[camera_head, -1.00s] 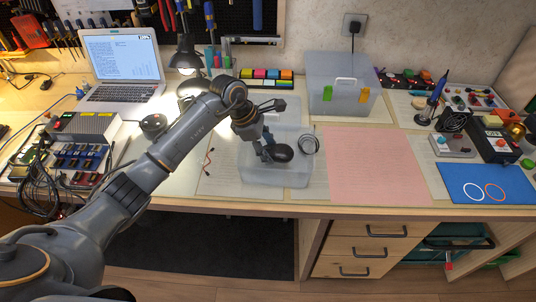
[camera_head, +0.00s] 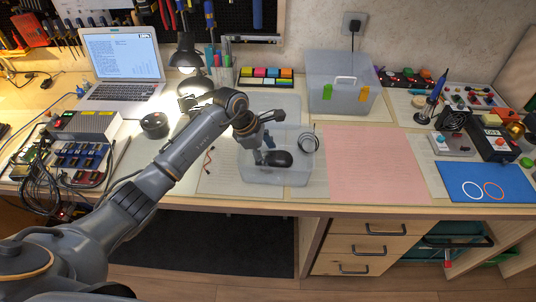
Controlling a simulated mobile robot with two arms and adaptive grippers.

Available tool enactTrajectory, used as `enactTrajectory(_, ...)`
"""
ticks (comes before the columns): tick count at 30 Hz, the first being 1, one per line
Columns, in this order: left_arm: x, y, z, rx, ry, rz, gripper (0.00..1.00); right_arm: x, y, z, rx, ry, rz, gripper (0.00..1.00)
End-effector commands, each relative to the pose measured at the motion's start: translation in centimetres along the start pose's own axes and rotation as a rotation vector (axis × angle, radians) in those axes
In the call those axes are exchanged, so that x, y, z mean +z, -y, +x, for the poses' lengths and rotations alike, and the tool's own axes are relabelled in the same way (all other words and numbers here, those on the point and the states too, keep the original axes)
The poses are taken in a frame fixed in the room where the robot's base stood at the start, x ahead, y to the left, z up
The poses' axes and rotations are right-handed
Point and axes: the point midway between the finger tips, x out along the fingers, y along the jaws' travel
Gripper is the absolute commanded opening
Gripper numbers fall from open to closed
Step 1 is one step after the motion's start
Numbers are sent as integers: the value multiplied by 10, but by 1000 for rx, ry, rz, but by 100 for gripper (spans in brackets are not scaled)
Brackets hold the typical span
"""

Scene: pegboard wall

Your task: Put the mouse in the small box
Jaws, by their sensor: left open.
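The black mouse (camera_head: 280,159) lies inside the small clear box (camera_head: 290,180) in the middle of the desk. My left gripper (camera_head: 264,154) is open over the left part of this box, with its fingers pointing down close to the mouse's left side. I cannot tell whether a finger still touches the mouse. My left arm comes in from the lower left and hides part of the desk. My right gripper is not in view.
A large clear box (camera_head: 338,103) with green and orange latches stands behind to the right. A pink sheet (camera_head: 375,165) leaves free room on the right. A laptop (camera_head: 124,60) and a lamp (camera_head: 187,58) stand at the back left.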

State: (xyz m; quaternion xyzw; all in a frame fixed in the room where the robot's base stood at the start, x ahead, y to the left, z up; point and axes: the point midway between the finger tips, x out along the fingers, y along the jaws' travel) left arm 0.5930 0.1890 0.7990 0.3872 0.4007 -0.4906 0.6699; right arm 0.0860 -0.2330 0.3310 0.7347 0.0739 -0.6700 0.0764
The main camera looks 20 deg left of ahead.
Motion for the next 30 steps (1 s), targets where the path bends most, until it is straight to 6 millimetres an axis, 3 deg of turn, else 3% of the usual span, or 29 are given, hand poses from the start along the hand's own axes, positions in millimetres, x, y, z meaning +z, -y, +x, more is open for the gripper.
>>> enactTrajectory(8,1,-2,-17,4,-1,3,73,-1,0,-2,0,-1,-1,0)
enactTrajectory(21,1,-1,-105,3,0,1,73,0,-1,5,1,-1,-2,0)
enactTrajectory(30,1,0,-123,0,0,-1,73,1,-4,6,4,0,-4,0)
